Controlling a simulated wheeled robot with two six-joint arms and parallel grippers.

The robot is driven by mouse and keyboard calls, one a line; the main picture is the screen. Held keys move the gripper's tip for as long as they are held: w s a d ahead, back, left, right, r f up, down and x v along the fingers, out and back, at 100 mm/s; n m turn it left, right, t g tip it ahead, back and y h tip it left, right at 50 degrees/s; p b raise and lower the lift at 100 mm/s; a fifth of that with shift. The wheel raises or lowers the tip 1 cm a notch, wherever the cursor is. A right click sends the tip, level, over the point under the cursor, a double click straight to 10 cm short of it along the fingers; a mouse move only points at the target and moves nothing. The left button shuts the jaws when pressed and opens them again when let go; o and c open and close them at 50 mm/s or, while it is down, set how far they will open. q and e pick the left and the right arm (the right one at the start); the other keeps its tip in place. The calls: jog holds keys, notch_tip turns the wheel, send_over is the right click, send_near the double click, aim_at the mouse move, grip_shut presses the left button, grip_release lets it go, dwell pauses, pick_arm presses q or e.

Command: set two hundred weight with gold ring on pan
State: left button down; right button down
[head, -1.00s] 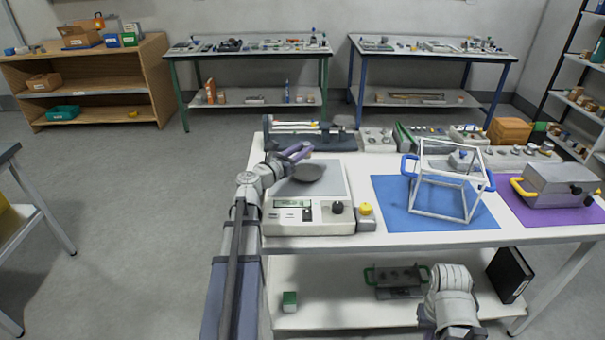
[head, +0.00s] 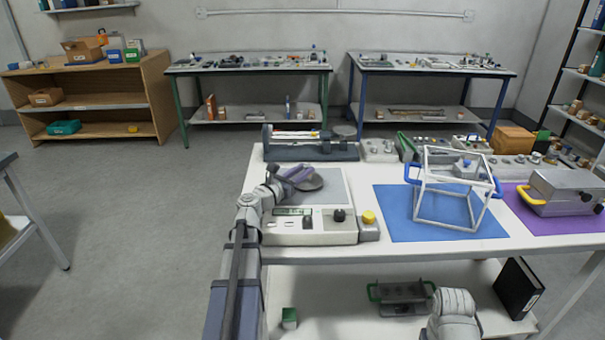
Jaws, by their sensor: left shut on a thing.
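I cannot make out a gold ring or tell whether the held thing touches the pan. My right gripper is not in view; only a light link of that arm shows at the bottom edge.
A grey case (head: 562,188) with a yellow handle is on a purple mat (head: 524,226). A yellow-topped knob block (head: 369,224) adjoins the balance. Several small pieces line the table's back.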

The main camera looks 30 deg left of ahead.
pick_arm(q)
jog(key=shift+f, duration=0.25)
jog(key=c, duration=0.6)
grip_release()
jog(key=shift+r, duration=0.1)
jog(key=shift+c, duration=0.2)
jog(key=shift+r, duration=0.15)
jog(key=shift+s, duration=0.4)
jog(key=s, duration=0.3)
jog(key=s+a, duration=0.1)
jog(key=s, duration=0.7)
jog(key=shift+s+a, duration=0.1)
jog(key=shift+a, duration=0.15)
